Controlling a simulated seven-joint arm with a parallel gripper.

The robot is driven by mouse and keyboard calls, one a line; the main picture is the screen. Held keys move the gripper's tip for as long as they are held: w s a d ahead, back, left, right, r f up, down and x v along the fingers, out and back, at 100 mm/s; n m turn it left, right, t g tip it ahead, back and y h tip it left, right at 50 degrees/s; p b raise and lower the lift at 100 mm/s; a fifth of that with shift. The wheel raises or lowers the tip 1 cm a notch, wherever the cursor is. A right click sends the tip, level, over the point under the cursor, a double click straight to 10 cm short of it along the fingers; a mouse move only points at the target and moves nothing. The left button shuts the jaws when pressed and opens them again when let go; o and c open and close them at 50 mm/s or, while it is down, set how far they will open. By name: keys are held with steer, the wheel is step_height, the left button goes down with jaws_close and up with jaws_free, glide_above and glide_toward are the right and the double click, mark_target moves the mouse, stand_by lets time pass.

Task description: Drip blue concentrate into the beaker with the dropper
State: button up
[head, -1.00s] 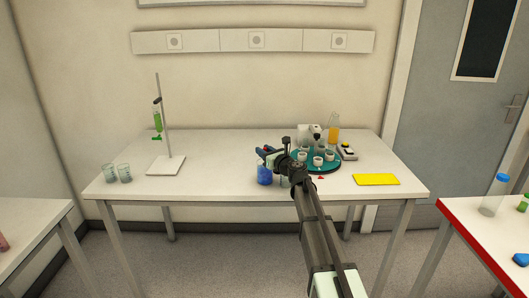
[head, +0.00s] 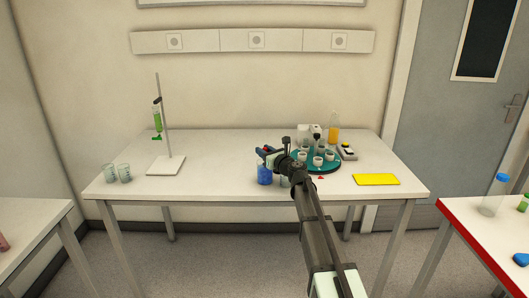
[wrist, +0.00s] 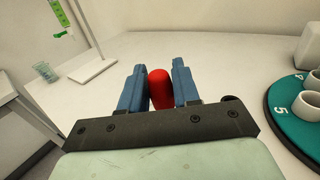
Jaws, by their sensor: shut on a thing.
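My gripper (head: 267,151) has blue fingers and is above a container of blue liquid (head: 265,175) near the front of the table. In the wrist view, my gripper (wrist: 160,90) is shut on the red bulb of the dropper (wrist: 159,85), which sits between the two fingers. The dropper's lower part is hidden, so I cannot tell whether its tip is inside the blue container. A clear glass vessel (head: 285,182), possibly the beaker, stands just right of the blue container, partly hidden by my arm.
A teal round tray (head: 317,168) with several white cups is right of my gripper. A yellow pad (head: 376,180) lies at the front right. A stand (head: 167,164) with a green-filled column and two glass beakers (head: 117,173) are at the left. The table's middle left is clear.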

steer(key=shift+r, duration=5.9)
steer(key=s+d+f, duration=0.3)
steer(key=d+f, duration=0.1)
steer(key=d, duration=0.4)
steer(key=shift+d+f, duration=0.25)
steer(key=shift+f, duration=0.05)
steer(key=shift+o, duration=0.6)
jaws_close()
